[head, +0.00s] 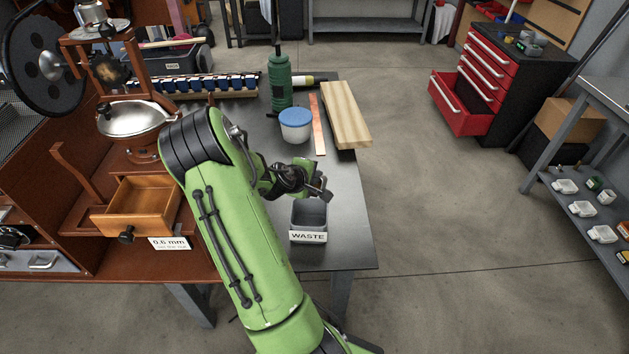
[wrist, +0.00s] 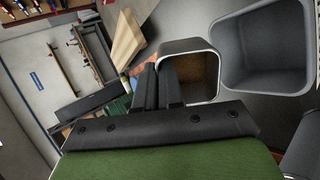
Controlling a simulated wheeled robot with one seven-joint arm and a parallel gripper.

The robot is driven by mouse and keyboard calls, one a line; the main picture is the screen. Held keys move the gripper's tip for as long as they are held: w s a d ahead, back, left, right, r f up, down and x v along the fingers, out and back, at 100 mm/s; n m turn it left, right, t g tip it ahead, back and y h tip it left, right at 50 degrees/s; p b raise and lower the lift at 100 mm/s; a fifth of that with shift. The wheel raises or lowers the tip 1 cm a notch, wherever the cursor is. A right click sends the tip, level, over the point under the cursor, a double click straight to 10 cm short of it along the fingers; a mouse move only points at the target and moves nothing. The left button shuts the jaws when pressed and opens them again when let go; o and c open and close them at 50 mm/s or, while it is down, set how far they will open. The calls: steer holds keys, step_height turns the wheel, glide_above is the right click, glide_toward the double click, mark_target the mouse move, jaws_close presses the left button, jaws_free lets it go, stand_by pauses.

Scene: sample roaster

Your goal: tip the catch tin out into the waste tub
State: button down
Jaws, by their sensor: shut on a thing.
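The catch tin (wrist: 190,47) is a small squarish grey metal tin with a light rim and brown material inside. In the wrist view its open mouth faces the camera. My gripper (wrist: 158,86) is shut on its left wall, one finger inside and one outside. In the head view my gripper (head: 321,189) is above the table, just behind the waste tub; the tin is hard to make out there. The waste tub (head: 308,214) is an open grey box labelled WASTE near the table's front right corner. It also shows in the wrist view (wrist: 270,82), right of the tin, with no contents visible.
A blue-lidded white container (head: 295,126), a green bottle (head: 279,80), a copper strip (head: 317,124) and a wooden board (head: 345,113) stand or lie farther back on the table. The roaster's wooden drawer (head: 137,207) is pulled out at left. Open floor lies to the right.

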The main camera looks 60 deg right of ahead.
steer(key=shift+a+f+h+b, duration=0.3)
steer(key=shift+h+b, duration=0.4)
steer(key=shift+b, duration=1.5)
steer(key=shift+a+f+h+b, duration=0.15)
steer(key=shift+a+h+b, duration=0.4)
steer(key=shift+b, duration=1.65)
steer(key=shift+s+f+h, duration=0.1)
steer(key=shift+f+h, duration=0.05)
steer(key=shift+h, duration=0.3)
steer(key=a+h, duration=0.1)
steer(key=h, duration=0.1)
steer(key=a+f+h, duration=0.1)
steer(key=h, duration=0.1)
steer(key=shift+m+h, duration=0.3)
steer(key=a+h, duration=0.1)
steer(key=h, duration=0.1)
steer(key=a+m+h, duration=0.1)
steer(key=h, duration=0.1)
steer(key=shift+a+f+g+h, duration=0.1)
steer(key=shift+a+g+h, duration=0.05)
steer(key=shift+g+h, duration=0.2)
steer(key=shift+a+f+g+h, duration=0.15)
steer(key=shift+g+h, duration=0.1)
steer(key=shift+h, duration=0.4)
